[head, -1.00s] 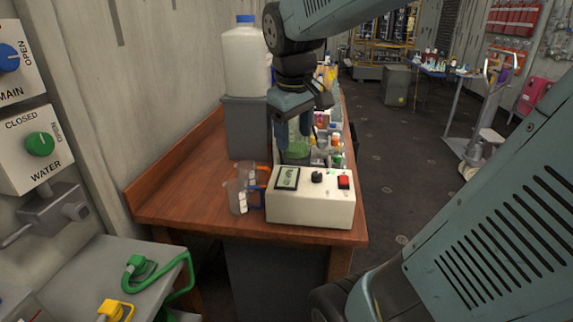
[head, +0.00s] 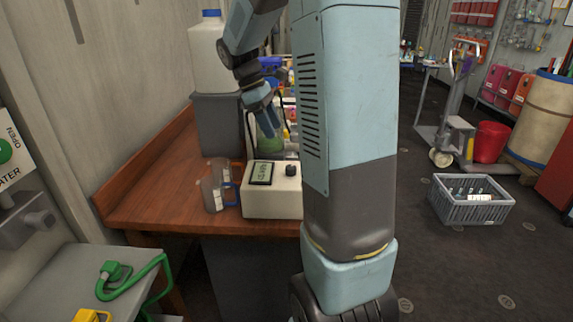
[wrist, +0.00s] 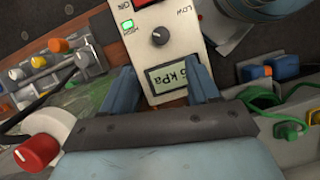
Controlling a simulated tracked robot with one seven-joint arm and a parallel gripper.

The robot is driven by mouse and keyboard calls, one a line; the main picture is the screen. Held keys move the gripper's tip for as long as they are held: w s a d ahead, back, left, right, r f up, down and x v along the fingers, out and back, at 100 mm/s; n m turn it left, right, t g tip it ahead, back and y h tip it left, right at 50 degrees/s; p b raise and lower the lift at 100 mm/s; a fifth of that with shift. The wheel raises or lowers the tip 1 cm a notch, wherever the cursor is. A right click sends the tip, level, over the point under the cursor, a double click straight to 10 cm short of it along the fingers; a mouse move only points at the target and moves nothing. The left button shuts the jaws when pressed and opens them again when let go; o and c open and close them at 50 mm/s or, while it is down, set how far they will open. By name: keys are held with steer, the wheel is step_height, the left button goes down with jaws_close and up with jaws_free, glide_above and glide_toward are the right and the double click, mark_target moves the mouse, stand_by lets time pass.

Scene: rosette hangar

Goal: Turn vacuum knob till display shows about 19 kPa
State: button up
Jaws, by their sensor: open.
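The vacuum box (head: 270,203) is a cream case on the wooden bench, with a display (head: 262,173) and a black knob (head: 291,170) on top. My arm hides its right end. In the wrist view the knob (wrist: 160,37) stands beyond the fingertips, with the display (wrist: 172,79) nearer, between the fingers. The display reads upside down; "kPa" shows, with a digit like 6, and the right finger partly covers the number. My gripper (head: 259,105) is open and empty, above and behind the box; its spread fingers also show in the wrist view (wrist: 158,72).
Clear beakers (head: 213,190) stand left of the box. A white jug (head: 212,55) stands on a grey block at the back. A grey crate (head: 472,200) lies on the floor to the right.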

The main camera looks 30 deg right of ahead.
mark_target(290, 167)
steer(key=x, duration=1.3)
steer(key=shift+a, duration=0.1)
